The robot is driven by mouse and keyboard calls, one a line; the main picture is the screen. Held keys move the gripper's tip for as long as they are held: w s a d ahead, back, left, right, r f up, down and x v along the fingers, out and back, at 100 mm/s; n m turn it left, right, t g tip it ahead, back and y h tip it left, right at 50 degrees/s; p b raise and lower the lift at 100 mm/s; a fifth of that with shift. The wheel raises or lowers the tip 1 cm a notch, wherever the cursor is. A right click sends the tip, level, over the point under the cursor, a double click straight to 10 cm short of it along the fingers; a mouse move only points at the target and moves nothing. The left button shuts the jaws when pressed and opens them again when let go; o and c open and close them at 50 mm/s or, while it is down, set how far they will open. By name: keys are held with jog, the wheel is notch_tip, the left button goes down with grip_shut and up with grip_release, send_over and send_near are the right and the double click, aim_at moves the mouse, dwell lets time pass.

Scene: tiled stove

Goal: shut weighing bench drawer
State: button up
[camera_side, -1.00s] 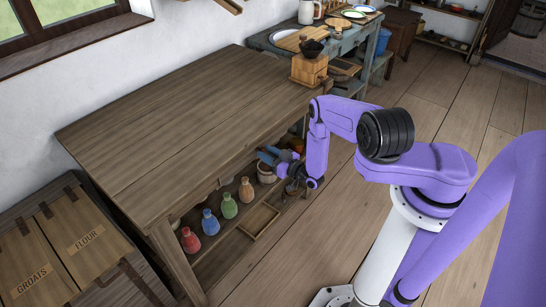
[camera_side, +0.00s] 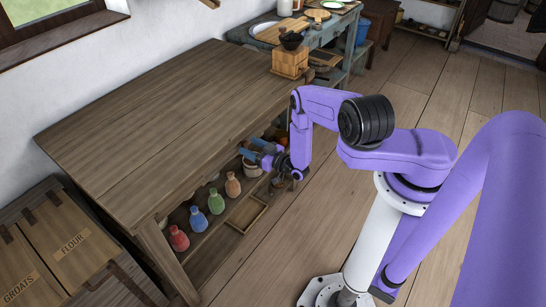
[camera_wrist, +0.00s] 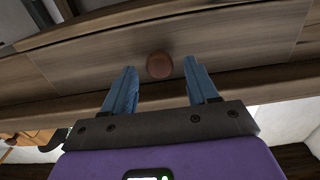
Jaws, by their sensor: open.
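The weighing bench (camera_side: 170,115) is a large dark wooden table in the side view. In the wrist view a wooden drawer front (camera_wrist: 225,50) runs across the picture, with a round brown knob (camera_wrist: 159,66) at its middle. My gripper (camera_side: 254,151) is at the bench's front, just below the top's edge, with blue fingers pointing towards it. In the wrist view the fingers are spread apart, one on each side of the knob, and hold nothing. Whether they touch the drawer front I cannot tell. The side view does not show clearly how far out the drawer stands.
Several coloured bottles (camera_side: 216,201), a pot (camera_side: 252,168) and a shallow wooden tray (camera_side: 247,214) are on the shelf below my gripper. Lidded bins (camera_side: 70,240) stand at lower left. The floor in front is clear.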

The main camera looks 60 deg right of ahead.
jog(key=s, duration=1.6)
jog(key=shift+s, duration=0.1)
